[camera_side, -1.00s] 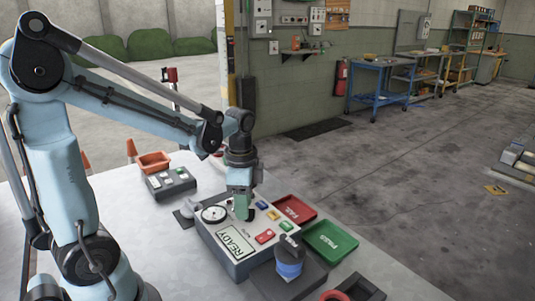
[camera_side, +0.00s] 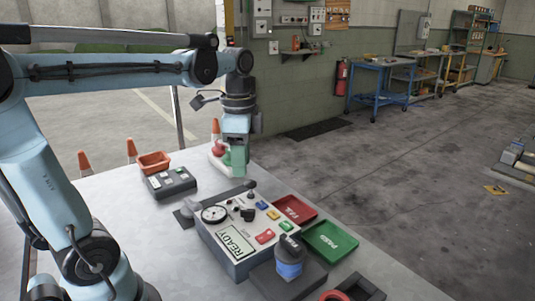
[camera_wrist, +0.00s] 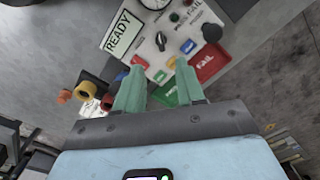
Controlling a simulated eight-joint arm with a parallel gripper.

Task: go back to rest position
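My gripper (camera_side: 238,171) hangs in the air above the far side of the table, pointing down, clear of the control panel (camera_side: 221,248). In the wrist view its two green fingers (camera_wrist: 160,74) are apart with nothing between them. The panel carries a round gauge (camera_side: 214,214), a READY display (camera_side: 235,241), a black knob (camera_side: 248,215) and coloured buttons. The panel, knob and display also show beyond the fingertips in the wrist view.
A red FAIL tray (camera_side: 295,208) and a green PASS tray (camera_side: 331,242) lie right of the panel. A blue and black cylinder (camera_side: 289,262) stands in front. A dark switch box (camera_side: 170,184) and an orange bin (camera_side: 154,162) sit left. The air around my gripper looks clear.

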